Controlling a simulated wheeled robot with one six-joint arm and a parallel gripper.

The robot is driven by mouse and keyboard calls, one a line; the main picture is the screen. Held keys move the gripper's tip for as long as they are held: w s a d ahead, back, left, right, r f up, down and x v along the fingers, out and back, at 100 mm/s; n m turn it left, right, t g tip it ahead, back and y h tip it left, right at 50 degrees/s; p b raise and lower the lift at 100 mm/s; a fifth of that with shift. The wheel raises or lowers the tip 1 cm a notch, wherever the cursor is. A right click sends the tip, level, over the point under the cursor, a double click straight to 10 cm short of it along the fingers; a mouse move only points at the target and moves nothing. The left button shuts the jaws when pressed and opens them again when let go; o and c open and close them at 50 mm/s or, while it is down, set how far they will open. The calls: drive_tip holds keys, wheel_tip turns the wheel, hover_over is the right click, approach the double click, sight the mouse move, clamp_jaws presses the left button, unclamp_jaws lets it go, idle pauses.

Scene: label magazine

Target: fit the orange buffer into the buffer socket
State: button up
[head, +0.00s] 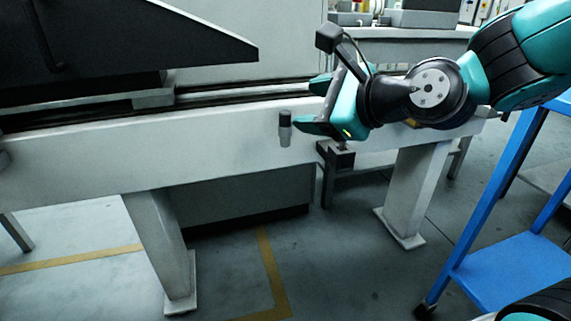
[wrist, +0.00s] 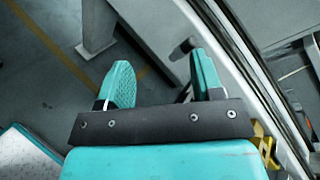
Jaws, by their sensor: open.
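I cannot make out an orange buffer for certain in either view. My gripper (head: 314,106) is open beside the front of the pale machine beam, and no object shows between its fingers. It also shows open in the wrist view (wrist: 160,72). A small black-and-grey cylinder (head: 285,128) sits at the beam's front face, just left of the fingertips; a dark cylinder (wrist: 188,45) shows near the right finger in the wrist view. A black block (head: 341,156) is below the gripper at the beam. I cannot tell which part is the buffer socket.
The pale beam (head: 120,150) runs across the view on legs, with dark rails on top. A blue cart (head: 515,270) stands at the right. A yellow part (wrist: 264,146) shows near the gripper's base in the wrist view. The floor below the beam is mostly clear.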

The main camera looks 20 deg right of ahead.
drive_tip(key=w+d+f+m+t+h+b, duration=0.25)
drive_tip(key=d+f+m+t+b, duration=0.2)
drive_tip(key=f+m+b, duration=0.5)
drive_tip(key=m+p, duration=0.2)
drive_tip(key=p, duration=0.7)
approach(287, 113)
drive_tip(key=p+x, duration=0.2)
drive_tip(key=x, duration=0.1)
drive_tip(key=p+x, duration=0.3)
drive_tip(key=shift+d+f+p, duration=0.15)
drive_tip(key=shift+f+p, duration=0.05)
drive_tip(key=shift+p, duration=0.1)
drive_tip(key=p+x, duration=0.2)
drive_tip(key=r+p+x, duration=0.1)
drive_tip(key=p+x, duration=0.1)
drive_tip(key=p, duration=0.1)
drive_tip(key=shift+w, duration=0.1)
drive_tip(key=shift+w+a+f+p, duration=0.3)
drive_tip(key=shift+w+f+p, duration=0.05)
drive_tip(key=shift+w+p, duration=0.15)
drive_tip(key=shift+s, duration=0.1)
drive_tip(key=shift+c, duration=0.4)
